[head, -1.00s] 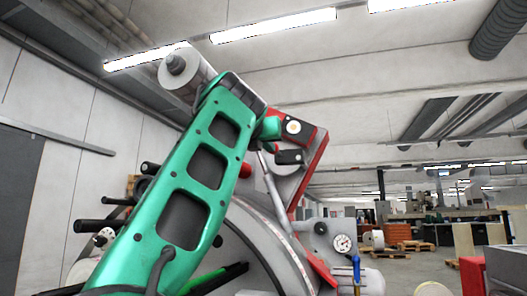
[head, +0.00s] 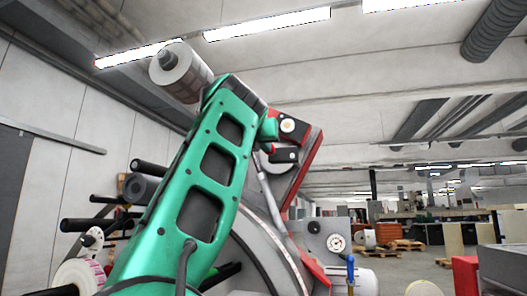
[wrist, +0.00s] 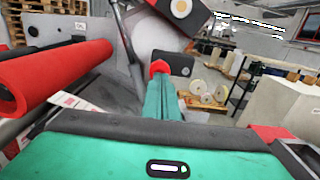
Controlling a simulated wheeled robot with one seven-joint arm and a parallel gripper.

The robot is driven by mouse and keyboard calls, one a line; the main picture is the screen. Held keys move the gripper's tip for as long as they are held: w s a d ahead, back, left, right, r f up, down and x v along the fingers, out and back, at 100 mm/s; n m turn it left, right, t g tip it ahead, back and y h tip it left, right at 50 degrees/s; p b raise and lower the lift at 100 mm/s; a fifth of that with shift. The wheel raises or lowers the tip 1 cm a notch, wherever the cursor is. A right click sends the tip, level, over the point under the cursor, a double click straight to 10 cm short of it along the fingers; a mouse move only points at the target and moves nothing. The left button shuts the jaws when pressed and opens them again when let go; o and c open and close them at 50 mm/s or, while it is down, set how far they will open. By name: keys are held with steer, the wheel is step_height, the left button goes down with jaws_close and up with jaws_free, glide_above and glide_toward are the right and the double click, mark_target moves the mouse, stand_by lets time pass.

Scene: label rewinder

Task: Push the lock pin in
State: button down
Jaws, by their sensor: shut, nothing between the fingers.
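In the wrist view a red knob (wrist: 160,67), which looks like the lock pin's head, stands in front of a black block (wrist: 180,64) on the machine. My green gripper (wrist: 163,100) is shut and empty, with its fingers pointing at the knob. The fingertips are right at the knob's lower side in the picture; I cannot tell whether they touch it. How far the pin stands out is hidden.
A red panel with a round white dial (head: 288,125) sits above the block. A slanted grey bar (wrist: 128,48) runs close left of my fingers. A large red roller (wrist: 50,76) lies further left. A gauge (head: 336,242) and a blue-handled valve (head: 350,268) are at lower right.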

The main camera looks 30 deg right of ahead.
steer(key=v, duration=1.3)
steer(key=shift+s+a, duration=0.25)
steer(key=shift+s, duration=0.05)
